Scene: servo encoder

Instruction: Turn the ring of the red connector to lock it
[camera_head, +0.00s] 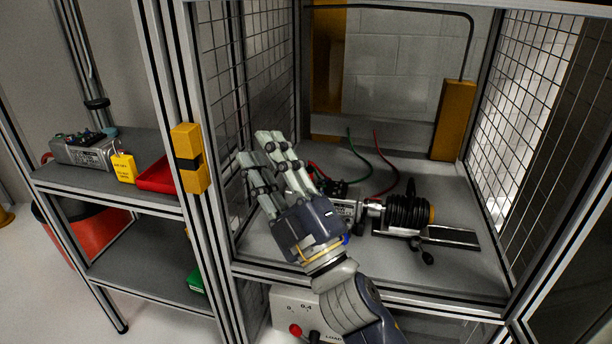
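My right gripper (266,162), a grey multi-fingered hand, reaches into the cage from the bottom. Its fingers are extended up and to the left, open, with nothing seen between them. Behind it on the cage floor stands the servo unit (345,205), partly covered by the hand. A bit of red (318,169) shows just right of the fingers, near the unit's top. I cannot make out the red connector's ring; the hand may hide it. My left gripper is not in view.
A black ribbed coupling (408,211) with a handle sits right of the servo unit on a metal plate (450,236). Green (357,147) and red (393,174) cables rise behind. Frame posts and mesh walls bound the cage. A side shelf (120,150) holds a device and yellow tag.

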